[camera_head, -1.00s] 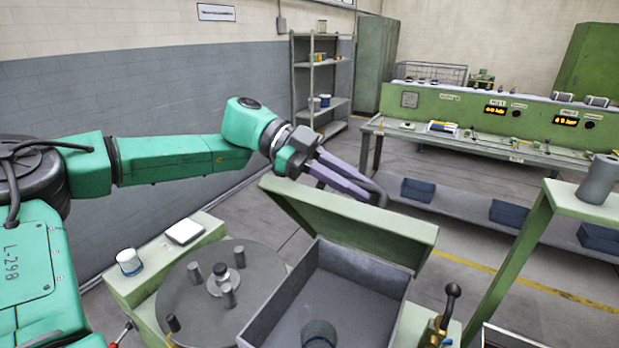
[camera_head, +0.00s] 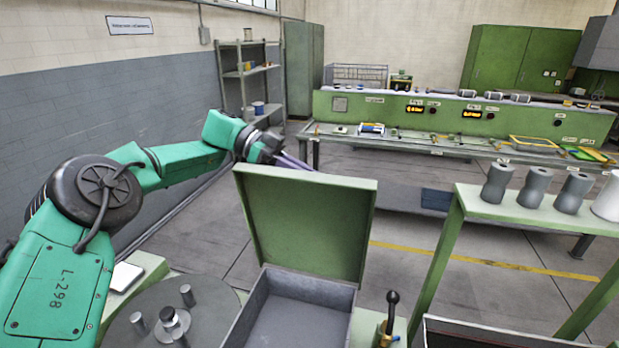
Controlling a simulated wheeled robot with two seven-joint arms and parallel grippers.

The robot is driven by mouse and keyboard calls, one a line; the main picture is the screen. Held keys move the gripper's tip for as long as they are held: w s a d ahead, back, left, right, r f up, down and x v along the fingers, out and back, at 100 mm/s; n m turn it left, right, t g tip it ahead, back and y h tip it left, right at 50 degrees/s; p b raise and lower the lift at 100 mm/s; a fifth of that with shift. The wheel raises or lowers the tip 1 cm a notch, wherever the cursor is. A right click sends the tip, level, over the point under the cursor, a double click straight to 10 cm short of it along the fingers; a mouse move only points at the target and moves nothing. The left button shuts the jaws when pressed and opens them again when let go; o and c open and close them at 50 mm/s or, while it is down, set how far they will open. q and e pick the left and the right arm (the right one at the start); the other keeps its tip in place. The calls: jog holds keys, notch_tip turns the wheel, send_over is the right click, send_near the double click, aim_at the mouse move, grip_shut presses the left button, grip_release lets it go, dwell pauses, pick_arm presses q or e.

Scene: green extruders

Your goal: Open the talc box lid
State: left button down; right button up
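The talc box (camera_head: 297,308) is a grey open-topped box at the bottom centre. Its green lid (camera_head: 306,222) stands up at the back of the box, close to upright, and the grey inside shows. My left arm reaches in from the left, and my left gripper (camera_head: 293,162) is behind the lid's top edge. The purple fingers show only in part above the lid, so I cannot tell whether they are open or touch it. My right gripper is out of view.
A grey turntable with pegs (camera_head: 168,315) is left of the box. A black-knobbed lever (camera_head: 391,318) stands just right of it. A green stand with several grey cylinders (camera_head: 530,188) is at the right. A long green control bench (camera_head: 460,120) runs behind, with floor between.

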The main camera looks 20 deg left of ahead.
pick_arm(q)
jog(key=shift+f, duration=0.15)
jog(key=c, duration=0.9)
grip_release()
jog(key=shift+o, duration=0.3)
jog(key=shift+w+a, duration=0.1)
jog(key=shift+s, duration=0.2)
